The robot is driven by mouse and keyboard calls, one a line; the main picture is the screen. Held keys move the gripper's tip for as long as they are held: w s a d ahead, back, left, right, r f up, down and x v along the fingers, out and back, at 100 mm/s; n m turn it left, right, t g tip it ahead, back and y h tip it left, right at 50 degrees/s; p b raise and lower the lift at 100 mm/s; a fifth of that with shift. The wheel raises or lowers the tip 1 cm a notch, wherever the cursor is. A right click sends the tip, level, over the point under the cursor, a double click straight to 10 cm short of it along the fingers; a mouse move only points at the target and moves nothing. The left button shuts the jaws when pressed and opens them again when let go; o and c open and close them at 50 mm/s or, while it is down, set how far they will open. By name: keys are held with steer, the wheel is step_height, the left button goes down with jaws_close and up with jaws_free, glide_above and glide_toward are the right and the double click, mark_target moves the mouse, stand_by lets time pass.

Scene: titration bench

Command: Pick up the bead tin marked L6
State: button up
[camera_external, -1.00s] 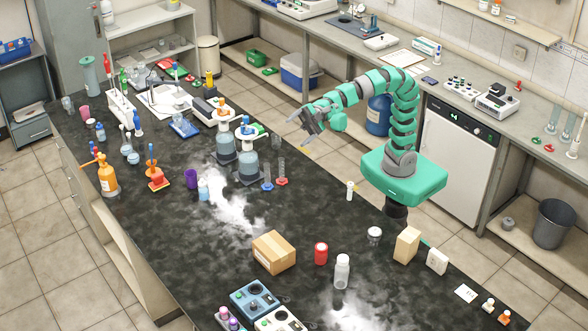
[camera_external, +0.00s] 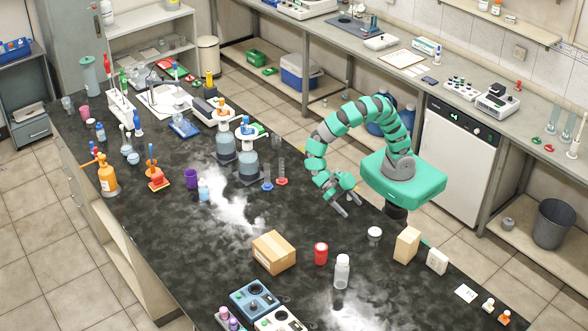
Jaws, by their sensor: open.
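My gripper (camera_external: 352,206) is open and empty above the right side of the black bench, fingers angled downward to the right. No L6 mark is readable on anything in this view. A small red tin-like container (camera_external: 321,254) with a pale patch stands upright on the bench, below and left of my gripper in the picture. A short pale jar (camera_external: 375,234) with a whitish lid stands near the bench's right edge, just below and right of my fingertips. I cannot tell which of these, if either, is the bead tin. My gripper touches neither.
A cardboard box (camera_external: 274,252) stands left of the red container, and a white bottle (camera_external: 342,271) stands just below right of it. A tan block (camera_external: 407,245) and a white box (camera_external: 437,261) stand right of the pale jar. Glassware on stands (camera_external: 248,160) is at upper left.

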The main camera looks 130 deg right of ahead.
steer(key=b, duration=0.1)
glide_toward(374, 231)
steer(key=x, duration=0.3)
steer(key=shift+a+f, duration=0.25)
steer(key=shift+f, duration=0.1)
steer(key=shift+b+x, duration=0.45)
steer(key=shift+x, duration=2.05)
steer(key=shift+s+r, duration=0.1)
steer(key=shift+s, duration=0.05)
steer(key=c, duration=1.1)
